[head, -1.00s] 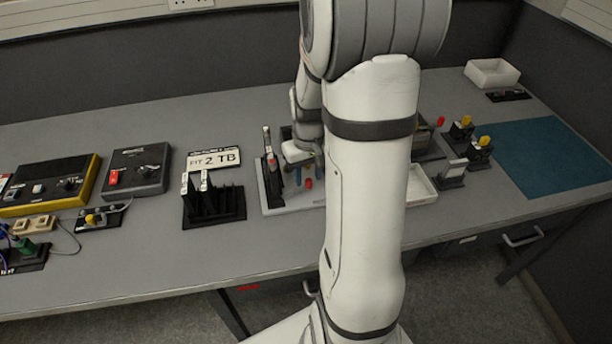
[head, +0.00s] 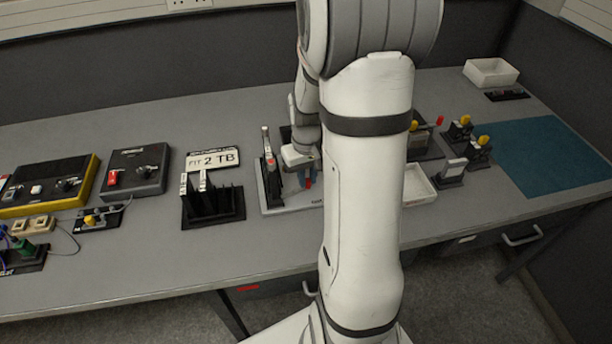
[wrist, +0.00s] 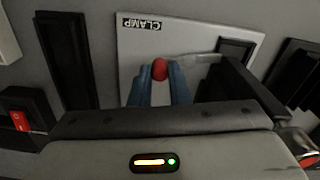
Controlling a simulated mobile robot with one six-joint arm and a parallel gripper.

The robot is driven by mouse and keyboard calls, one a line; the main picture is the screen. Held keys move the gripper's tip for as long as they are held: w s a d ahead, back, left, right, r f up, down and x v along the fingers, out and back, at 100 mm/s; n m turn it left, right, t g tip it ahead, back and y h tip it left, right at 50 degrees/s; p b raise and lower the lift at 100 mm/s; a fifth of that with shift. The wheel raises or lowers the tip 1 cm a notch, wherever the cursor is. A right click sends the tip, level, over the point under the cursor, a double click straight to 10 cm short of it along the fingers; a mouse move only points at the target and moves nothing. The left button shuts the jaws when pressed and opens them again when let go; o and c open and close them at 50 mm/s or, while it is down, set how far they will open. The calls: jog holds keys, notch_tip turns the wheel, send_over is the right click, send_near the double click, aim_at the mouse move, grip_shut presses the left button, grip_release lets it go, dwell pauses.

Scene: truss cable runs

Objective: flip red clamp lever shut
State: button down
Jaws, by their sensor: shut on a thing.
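The red clamp lever's rounded tip (wrist: 159,69) shows between the ends of my gripper's two blue fingers (wrist: 159,84) in the wrist view. My gripper is shut on it. In the head view a small red part of the lever (head: 308,183) shows by the fingers, low over the light clamp plate (head: 285,207). In the wrist view this plate (wrist: 195,45) carries a label reading CLAMP (wrist: 142,24), upside down. The rest of the lever and its base are hidden by my fingers and gripper body.
A dark upright fixture with a small red part (head: 270,165) stands close left of my gripper. A black slotted rack (head: 215,205) is further left. A white tray (head: 419,186) lies to the right, partly behind my arm. The bench front is clear.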

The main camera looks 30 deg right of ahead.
aim_at(308, 182)
jog(key=shift+s+m, duration=0.3)
jog(key=shift+m, duration=0.8)
jog(key=c, duration=1.4)
grip_release()
jog(key=shift+a, duration=0.1)
jog(key=shift+o, duration=0.2)
notch_tip(308, 182, up, 8)
jog(key=shift+f, duration=0.1)
